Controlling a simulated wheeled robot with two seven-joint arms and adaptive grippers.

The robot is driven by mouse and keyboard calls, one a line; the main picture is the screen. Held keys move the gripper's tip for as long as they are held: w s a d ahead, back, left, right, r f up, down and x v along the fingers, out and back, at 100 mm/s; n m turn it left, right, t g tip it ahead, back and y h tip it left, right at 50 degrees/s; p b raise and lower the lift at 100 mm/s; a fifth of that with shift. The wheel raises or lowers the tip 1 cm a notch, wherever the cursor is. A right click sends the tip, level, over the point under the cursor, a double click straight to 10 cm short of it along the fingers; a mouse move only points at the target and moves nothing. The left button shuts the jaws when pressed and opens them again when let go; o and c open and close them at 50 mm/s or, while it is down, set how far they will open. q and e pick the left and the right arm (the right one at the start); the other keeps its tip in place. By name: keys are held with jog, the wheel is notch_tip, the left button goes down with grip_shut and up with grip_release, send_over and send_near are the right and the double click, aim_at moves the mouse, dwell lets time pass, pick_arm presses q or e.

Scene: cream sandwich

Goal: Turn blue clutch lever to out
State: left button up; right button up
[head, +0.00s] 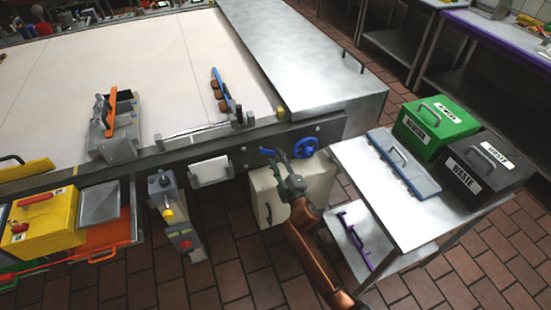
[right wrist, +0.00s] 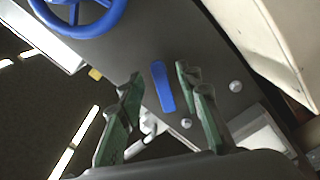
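The blue clutch lever (right wrist: 162,87) is a short flat bar on the dark machine side panel. In the right wrist view it shows between the two green fingers of my right gripper (right wrist: 157,80), which are apart, one on each side. I cannot tell whether the fingers touch it. In the head view, a small part of the lever (head: 267,151) shows at the left of my right gripper (head: 279,157), against the front of the machine. My left gripper is not in view.
A blue handwheel (head: 305,148) is close to the right of the gripper; it also shows in the right wrist view (right wrist: 82,14). A cream box (head: 262,190) sits below. A metal cart (head: 365,170) with green bin (head: 434,127) and dark waste bin (head: 480,170) stands right.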

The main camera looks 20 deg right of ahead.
jog(key=shift+w, duration=0.65)
jog(key=shift+c, duration=0.7)
grip_shut()
